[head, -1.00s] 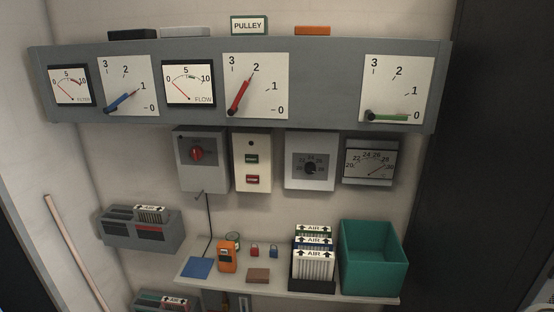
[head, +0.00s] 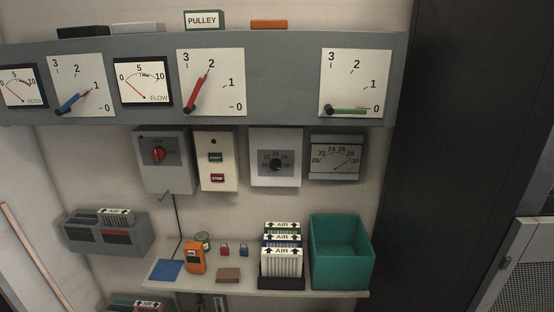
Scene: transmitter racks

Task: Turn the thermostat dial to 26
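The thermostat dial (head: 276,165) is a round dark knob on a white wall box (head: 289,142), with small numbers around it on a grey plate. The exact setting is too small to read. To its right, a grey temperature gauge (head: 336,157) has a scale with 20, 22, 24, 26 and higher marks; its thin needle points to the right part of the scale. Neither of my grippers shows in the head view.
Left of the thermostat are a start/stop box (head: 217,160) and a grey box with a red rotary switch (head: 158,154). Below, a shelf (head: 225,287) holds an orange meter (head: 195,257), AIR filters (head: 282,255) and a green bin (head: 340,256). Gauge panel (head: 284,85) above.

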